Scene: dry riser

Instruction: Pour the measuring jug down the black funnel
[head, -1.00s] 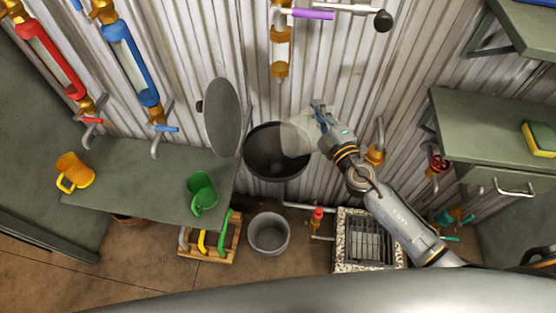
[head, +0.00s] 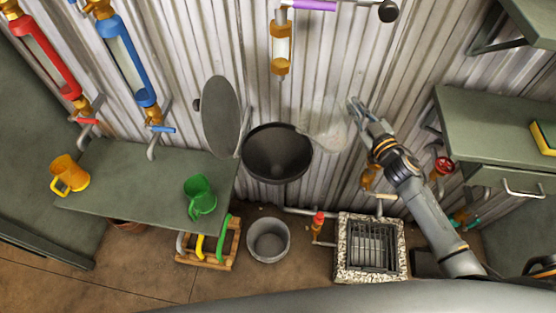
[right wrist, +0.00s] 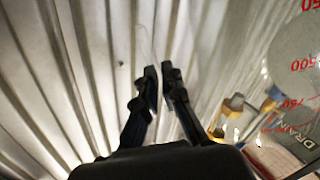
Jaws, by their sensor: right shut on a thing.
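The black funnel (head: 277,165) is at the middle of the head view, against the corrugated wall, with its mouth uncovered. The clear measuring jug (head: 327,128) shows faintly just to the right of the funnel rim. In the right wrist view the jug (right wrist: 300,75) is at the right edge, with red scale marks. My right gripper (head: 352,103) is to the right of the funnel. Its fingers are nearly together, shut on the jug, probably at the clear handle, which hardly shows. I cannot tell whether the jug holds liquid. My left gripper is not in view.
A grey round lid (head: 221,117) stands open left of the funnel. A green jug (head: 200,196) and a yellow jug (head: 70,174) are on the left shelf (head: 130,190). A bucket (head: 269,240) and a floor drain (head: 370,249) are below. A sight tube (head: 281,45) hangs above.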

